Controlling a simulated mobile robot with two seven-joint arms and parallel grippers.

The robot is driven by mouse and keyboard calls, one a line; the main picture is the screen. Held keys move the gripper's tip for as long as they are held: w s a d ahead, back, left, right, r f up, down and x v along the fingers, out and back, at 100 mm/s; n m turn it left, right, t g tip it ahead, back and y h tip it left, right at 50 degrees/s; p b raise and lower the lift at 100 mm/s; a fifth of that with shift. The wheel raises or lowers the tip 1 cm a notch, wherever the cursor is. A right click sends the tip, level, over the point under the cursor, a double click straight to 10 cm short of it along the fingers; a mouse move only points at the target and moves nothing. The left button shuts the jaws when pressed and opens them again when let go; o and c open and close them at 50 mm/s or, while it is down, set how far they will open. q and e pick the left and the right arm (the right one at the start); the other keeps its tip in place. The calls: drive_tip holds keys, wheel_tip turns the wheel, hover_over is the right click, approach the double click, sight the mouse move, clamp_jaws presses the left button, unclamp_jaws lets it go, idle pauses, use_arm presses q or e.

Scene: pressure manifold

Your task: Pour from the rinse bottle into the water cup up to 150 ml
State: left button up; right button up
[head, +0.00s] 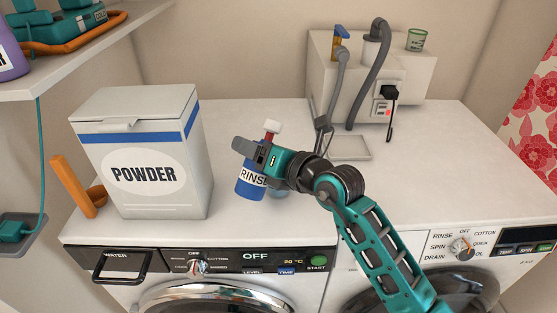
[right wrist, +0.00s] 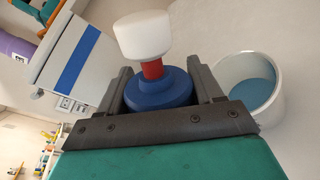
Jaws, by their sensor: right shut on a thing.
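The blue rinse bottle (head: 249,187) with a RINSE label stands on the white counter, roughly upright. Its red neck and white cap (head: 273,126) rise above my right gripper (head: 256,152). My right gripper is shut on the bottle near its top. In the right wrist view the bottle's blue shoulder (right wrist: 158,90) sits between the fingers. The water cup (right wrist: 278,107) is beside the bottle there, a whitish cup with blue liquid in it. In the head view the cup (head: 280,191) is mostly hidden behind the bottle and gripper. I cannot read its level. My left gripper is not in view.
A large POWDER box (head: 145,160) stands left of the bottle, with an orange scoop (head: 75,188) beside it. A white box with hoses and a plug (head: 383,75) is at the back, a shallow tray (head: 350,148) before it. The counter to the right is clear.

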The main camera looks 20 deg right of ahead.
drive_tip(key=shift+w+d+r+m+g, duration=0.2)
drive_tip(key=shift+m+g, duration=0.1)
drive_tip(key=shift+m, duration=0.3)
idle(1.4)
drive_tip(key=shift+w+d+r+m+g+y, duration=0.1)
drive_tip(key=shift+r+m+g+y, duration=0.15)
drive_tip(key=shift+m, duration=0.55)
drive_tip(key=shift+d+r+m+g+y, duration=0.15)
drive_tip(key=shift+m+g, duration=0.2)
drive_tip(key=shift+m, duration=0.45)
idle(4.4)
